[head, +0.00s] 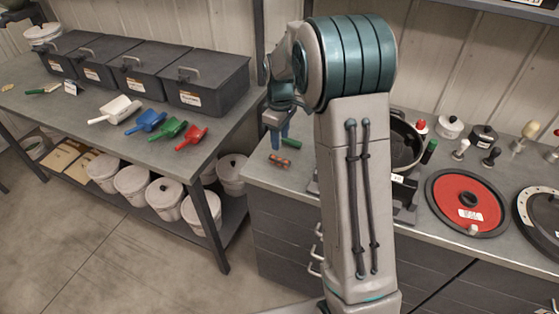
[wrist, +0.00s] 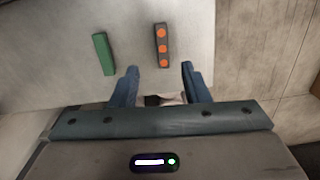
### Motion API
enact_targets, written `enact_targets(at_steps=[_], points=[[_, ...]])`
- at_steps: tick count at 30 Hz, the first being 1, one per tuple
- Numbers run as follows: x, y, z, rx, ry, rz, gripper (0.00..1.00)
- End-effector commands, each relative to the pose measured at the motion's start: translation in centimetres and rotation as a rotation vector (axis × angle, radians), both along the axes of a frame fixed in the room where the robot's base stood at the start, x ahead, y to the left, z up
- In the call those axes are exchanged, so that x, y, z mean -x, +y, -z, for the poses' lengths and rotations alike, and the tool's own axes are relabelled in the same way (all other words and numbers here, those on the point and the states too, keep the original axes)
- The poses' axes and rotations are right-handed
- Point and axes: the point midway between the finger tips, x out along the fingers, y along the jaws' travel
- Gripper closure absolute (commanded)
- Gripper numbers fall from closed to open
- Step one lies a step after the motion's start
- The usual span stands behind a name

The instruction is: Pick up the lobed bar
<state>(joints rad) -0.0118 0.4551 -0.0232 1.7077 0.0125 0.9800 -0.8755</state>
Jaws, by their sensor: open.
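A short dark bar with three round orange spots (wrist: 162,46) lies on the grey counter and looks like the lobed bar. It also shows in the head view (head: 279,162), near the counter's left end. A plain green bar (wrist: 103,54) lies to its left in the wrist view. In the head view the green bar (head: 292,142) is partly hidden by my arm. My gripper (wrist: 160,72) is open and empty, with its blue fingers spread. The spotted bar lies just beyond the fingertips, in line with the gap. In the head view my gripper (head: 276,138) points down above the counter.
Behind my arm stand a dark round pot (head: 404,140), a red disc in a dark ring (head: 467,202) and several small knobs. A left table (head: 150,86) holds lidded bins and coloured scoops. The counter's left end has bare room around the bars.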

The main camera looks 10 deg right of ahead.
Motion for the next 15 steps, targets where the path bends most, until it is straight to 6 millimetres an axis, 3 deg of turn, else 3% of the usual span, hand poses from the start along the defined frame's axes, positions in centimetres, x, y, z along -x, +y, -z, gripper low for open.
enact_targets(at_steps=[15], points=[[0.1,0.7,5.7,0.001,0.003,-0.001,0.58]])
